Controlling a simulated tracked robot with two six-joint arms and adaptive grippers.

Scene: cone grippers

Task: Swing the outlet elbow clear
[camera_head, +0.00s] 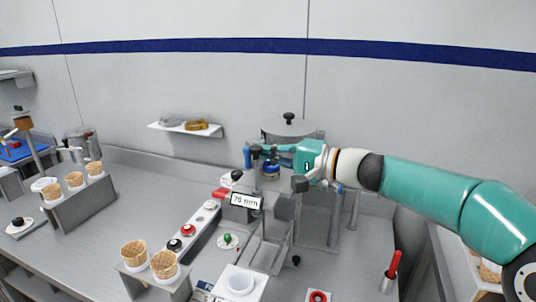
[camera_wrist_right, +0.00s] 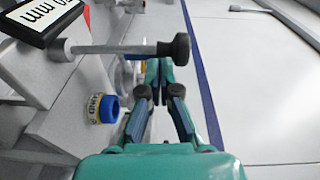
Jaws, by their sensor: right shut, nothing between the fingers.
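My right gripper (camera_head: 262,152) reaches in from the right to the machine at the back middle of the bench. In the right wrist view its fingers (camera_wrist_right: 158,72) are together, with nothing seen between them. I cannot tell whether this bar is the outlet elbow; no other part is clearly an elbow. My left gripper is not in view.
A "70 mm" sign (camera_head: 246,201) stands in front of the machine, near the fingers. A lidded pot (camera_head: 290,128) is behind the gripper. Holders with cones (camera_head: 133,252) stand at the front and left. A red-handled tool (camera_head: 391,268) is at right.

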